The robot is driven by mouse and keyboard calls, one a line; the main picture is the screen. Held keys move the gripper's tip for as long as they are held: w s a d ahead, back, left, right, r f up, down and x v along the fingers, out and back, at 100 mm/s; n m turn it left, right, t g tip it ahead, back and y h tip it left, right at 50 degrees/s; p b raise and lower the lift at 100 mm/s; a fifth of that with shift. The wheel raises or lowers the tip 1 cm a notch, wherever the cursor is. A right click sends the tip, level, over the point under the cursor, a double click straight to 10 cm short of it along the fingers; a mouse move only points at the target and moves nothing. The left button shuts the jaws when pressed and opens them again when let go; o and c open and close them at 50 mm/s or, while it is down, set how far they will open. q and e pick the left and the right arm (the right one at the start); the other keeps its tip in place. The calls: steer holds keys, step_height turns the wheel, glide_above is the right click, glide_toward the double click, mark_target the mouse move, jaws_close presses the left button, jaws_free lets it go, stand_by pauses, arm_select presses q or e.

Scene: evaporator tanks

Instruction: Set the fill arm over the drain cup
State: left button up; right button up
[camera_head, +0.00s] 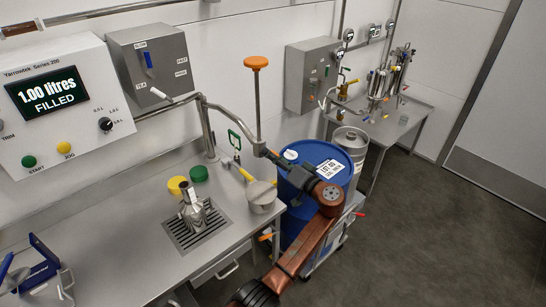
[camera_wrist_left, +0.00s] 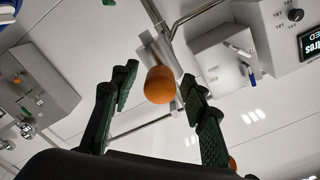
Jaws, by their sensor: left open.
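The fill arm (camera_head: 229,120) is a bent steel pipe reaching out from the wall above the counter. An orange knob (camera_head: 256,62) tops an upright rod beside it. My left gripper (camera_head: 247,143) is near the outer end of the pipe, left of the blue drum. In the left wrist view the orange knob (camera_wrist_left: 160,84) shows between its two spread dark green fingers (camera_wrist_left: 156,92), with a gap on both sides. Contact with it cannot be told. My right gripper is out of view.
A silver flask (camera_head: 192,211) stands on the drain grate (camera_head: 171,232), with yellow and green lids (camera_head: 199,173) behind it. A blue drum (camera_head: 300,210) stands right of the counter, close to my left arm. The floor (camera_head: 440,230) at right is clear.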

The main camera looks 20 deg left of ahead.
arm_select(q)
steer(key=v, duration=1.2)
steer(key=shift+f, duration=0.1)
